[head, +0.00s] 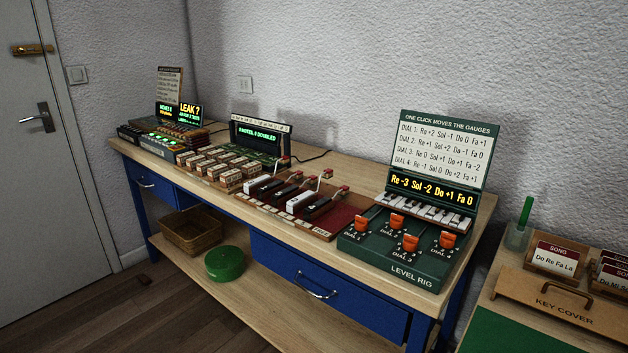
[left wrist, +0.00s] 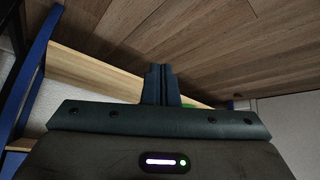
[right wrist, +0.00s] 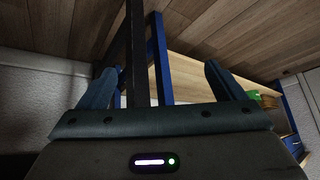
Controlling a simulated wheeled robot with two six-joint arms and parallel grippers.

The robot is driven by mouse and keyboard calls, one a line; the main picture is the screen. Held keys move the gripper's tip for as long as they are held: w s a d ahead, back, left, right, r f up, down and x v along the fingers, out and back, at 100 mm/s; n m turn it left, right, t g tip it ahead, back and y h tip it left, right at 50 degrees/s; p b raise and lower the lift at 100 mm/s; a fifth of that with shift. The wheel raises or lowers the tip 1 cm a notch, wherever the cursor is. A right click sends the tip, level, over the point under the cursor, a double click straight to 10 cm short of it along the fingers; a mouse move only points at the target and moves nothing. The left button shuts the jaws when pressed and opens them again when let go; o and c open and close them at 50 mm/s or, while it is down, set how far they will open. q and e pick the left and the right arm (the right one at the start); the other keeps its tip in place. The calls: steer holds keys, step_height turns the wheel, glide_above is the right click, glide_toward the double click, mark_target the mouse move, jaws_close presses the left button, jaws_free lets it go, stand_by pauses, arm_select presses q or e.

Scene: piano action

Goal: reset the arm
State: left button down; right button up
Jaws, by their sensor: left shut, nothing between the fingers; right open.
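My left gripper (left wrist: 161,72) shows in the left wrist view with its two dark fingers pressed together and nothing between them. Wooden floor, a blue leg and the pale shelf of the workbench lie beyond it. My right gripper (right wrist: 158,76) shows in the right wrist view with its fingers wide apart and empty. Behind it are blue and dark legs, with the floor above them in the picture. Neither gripper nor arm shows in the head view. Neither gripper is seen touching anything.
The workbench (head: 460,225) carries the green level rig (head: 375,255) with orange dials, a red board with levers (head: 290,212) and displays. A basket (head: 192,232) and green round box (head: 225,263) sit on its lower shelf. A key cover (head: 560,305) lies on the right table.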

arm_select(q)
steer(key=s+a+f+g+p, duration=0.2)
steer(key=s+f+p, duration=0.3)
steer(key=s+f, duration=0.2)
steer(key=s+a+f+g+y+p, duration=0.1)
steer(key=s+a+f+g+p, duration=0.2)
steer(key=s+f+p, duration=0.3)
step_height(320, 180, down, 4)
steer(key=shift+s+a+y, duration=0.3)
steer(key=shift+s+a, duration=0.05)
steer(key=shift+s, duration=0.7)
arm_select(e)
steer(key=s+d+f+g, duration=0.2)
steer(key=s+f, duration=0.5)
steer(key=f, duration=0.1)
steer(key=s+d+f+g+h, duration=0.1)
steer(key=s+d+f+g, duration=0.2)
steer(key=s+f, duration=0.5)
steer(key=shift+d+f, duration=0.35)
steer(key=shift+f, duration=0.15)
steer(key=shift+s, duration=0.1)
